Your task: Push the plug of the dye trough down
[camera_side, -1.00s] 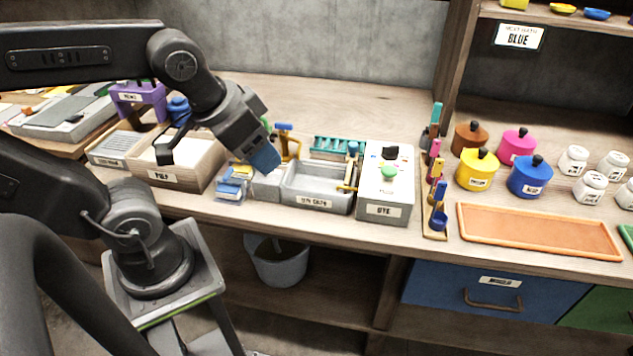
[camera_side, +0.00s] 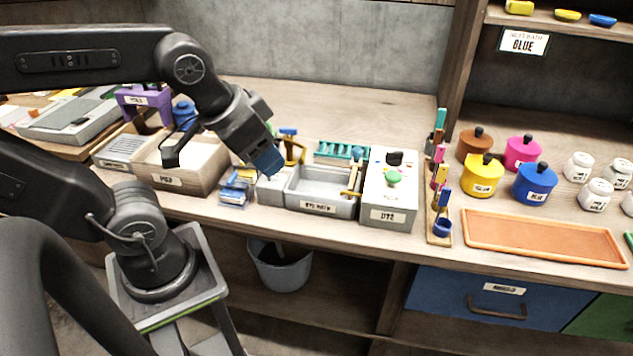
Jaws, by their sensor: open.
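The grey dye trough (camera_side: 318,206), with a white label on its front, stands on the wooden bench and looks empty inside. A small blue knob (camera_side: 357,153) stands at its back right, beside a yellow handle (camera_side: 355,178); I cannot tell for sure which part is the plug. To the right is a grey box (camera_side: 388,205) labelled DYE, with a green knob and a black knob on top. My gripper (camera_side: 267,162) points down, blue tips just left of the trough and above a small light block. It appears empty; the gap between its fingers is hard to see.
A wooden tray (camera_side: 205,171) and a purple stand (camera_side: 140,96) are at left. A rack of coloured tools (camera_side: 438,215), coloured pots and an orange tray (camera_side: 545,240) are at right. A grey bucket (camera_side: 282,268) is below the bench.

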